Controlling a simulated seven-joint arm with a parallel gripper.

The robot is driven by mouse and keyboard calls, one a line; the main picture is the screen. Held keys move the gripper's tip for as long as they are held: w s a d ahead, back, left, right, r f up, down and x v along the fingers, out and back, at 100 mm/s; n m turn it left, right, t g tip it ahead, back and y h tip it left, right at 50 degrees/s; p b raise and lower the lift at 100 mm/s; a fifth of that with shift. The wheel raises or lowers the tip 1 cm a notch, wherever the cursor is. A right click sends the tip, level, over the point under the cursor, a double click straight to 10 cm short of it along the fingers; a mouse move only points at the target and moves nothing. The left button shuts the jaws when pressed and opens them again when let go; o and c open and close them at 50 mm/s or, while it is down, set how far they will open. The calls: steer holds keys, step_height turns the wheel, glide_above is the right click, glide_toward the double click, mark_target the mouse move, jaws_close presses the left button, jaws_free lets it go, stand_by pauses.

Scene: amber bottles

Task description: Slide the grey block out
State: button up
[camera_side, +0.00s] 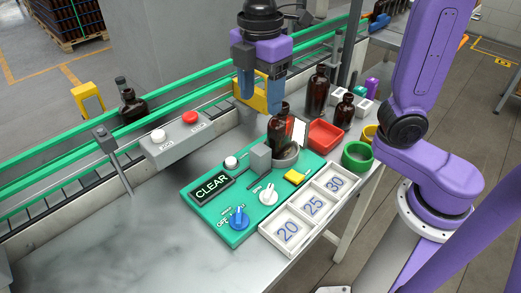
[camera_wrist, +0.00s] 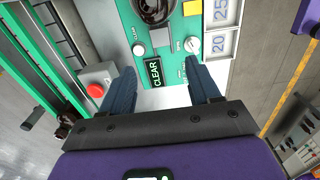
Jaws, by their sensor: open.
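The grey block (camera_side: 261,158) stands on the green panel (camera_side: 217,216), against the round grey holder (camera_side: 287,157). An amber bottle (camera_side: 281,128) stands in that holder. In the wrist view my gripper (camera_wrist: 163,78) is spread wide and empty, with the CLEAR display (camera_wrist: 154,73) seen between the fingers.
On the panel are a blue knob (camera_side: 239,217), a white knob (camera_side: 268,196) and a yellow button (camera_side: 295,177). A numbered white tray (camera_side: 270,236) lies in front. A red tray (camera_side: 325,136), green ring (camera_side: 357,156) and dark bottles (camera_side: 318,92) stand right. A button box (camera_side: 177,141) stands left.

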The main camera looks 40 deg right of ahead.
mark_target(260, 149)
step_height(260, 149, down, 15)
steer(key=shift+r, duration=0.2)
stand_by(0.3)
jaws_close()
steer(key=shift+a, duration=2.05)
jaws_free()
step_height(260, 149, up, 18)
steer(key=shift+f, duration=0.2)
